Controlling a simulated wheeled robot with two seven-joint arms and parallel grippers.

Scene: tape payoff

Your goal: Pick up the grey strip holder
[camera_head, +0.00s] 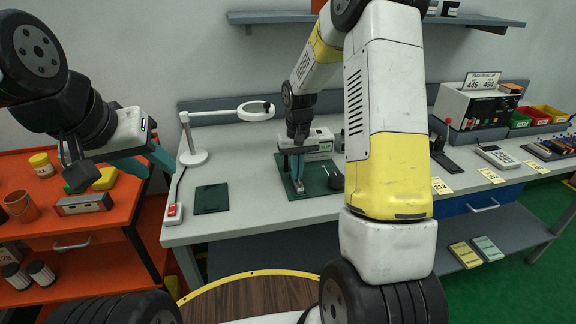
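A small grey piece (298,186), likely the grey strip holder, shows on the dark green mat (314,186) on the light workbench. Its outline is partly hidden by my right gripper and too small to make out clearly. My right gripper (297,174) points down over the mat, with teal fingers just above or at the grey piece. I cannot tell whether they touch it or how far apart they are. My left gripper (158,168) is raised at the left, in front of the orange bench and the workbench's left end. Its teal fingers look apart and empty.
A magnifier lamp (194,157) and a dark green pad (211,198) are left of the mat. A dark round tool (335,181) lies on the mat's right side. A red-button switch (174,212) is at the workbench's left edge. My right arm hides part of the bench.

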